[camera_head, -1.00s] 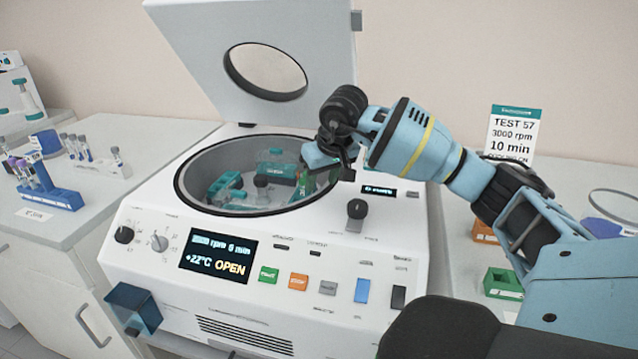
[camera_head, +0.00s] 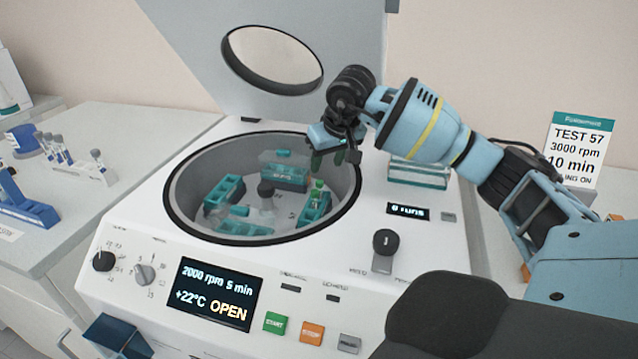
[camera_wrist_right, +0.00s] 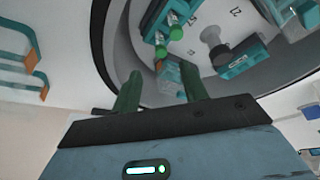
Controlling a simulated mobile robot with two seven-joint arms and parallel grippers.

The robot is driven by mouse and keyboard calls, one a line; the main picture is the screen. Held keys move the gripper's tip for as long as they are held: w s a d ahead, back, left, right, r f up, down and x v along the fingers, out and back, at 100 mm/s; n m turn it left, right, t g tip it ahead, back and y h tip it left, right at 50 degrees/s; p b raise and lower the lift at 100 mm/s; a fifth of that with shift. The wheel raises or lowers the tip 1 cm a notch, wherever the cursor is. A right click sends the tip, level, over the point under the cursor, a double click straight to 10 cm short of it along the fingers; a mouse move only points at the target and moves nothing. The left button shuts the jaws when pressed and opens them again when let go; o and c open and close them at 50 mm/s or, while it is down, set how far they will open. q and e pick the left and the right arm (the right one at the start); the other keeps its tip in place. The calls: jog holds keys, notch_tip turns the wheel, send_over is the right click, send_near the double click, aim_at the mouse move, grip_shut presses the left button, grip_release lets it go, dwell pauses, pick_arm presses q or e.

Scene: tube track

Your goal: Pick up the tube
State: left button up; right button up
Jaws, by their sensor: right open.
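Small tubes with green caps (camera_wrist_right: 162,45) sit in a teal rotor holder in the right wrist view. In the head view a green cap (camera_head: 318,184) shows in the right-hand teal holder (camera_head: 314,208) inside the open centrifuge bowl. My right gripper (camera_head: 334,160) hangs over the bowl's right rim, above and slightly behind that holder. Its two green fingers (camera_wrist_right: 161,88) are apart, with the capped tubes beyond the fingertips. I cannot tell whether anything stands between the fingers. My left gripper is out of view.
The centrifuge (camera_head: 140,225) has its lid (camera_head: 270,55) raised behind the bowl; its display reads OPEN. Other teal holders (camera_head: 224,192) sit around the rotor. A blue tube rack (camera_head: 28,208) stands on the left bench. A teal-edged container (camera_head: 420,175) is behind my right arm.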

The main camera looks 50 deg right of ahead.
aim_at(320, 182)
jog(key=shift+x, duration=3.9)
jog(key=shift+a, duration=0.1)
jog(key=c, duration=0.8)
jog(key=shift+c, duration=0.2)
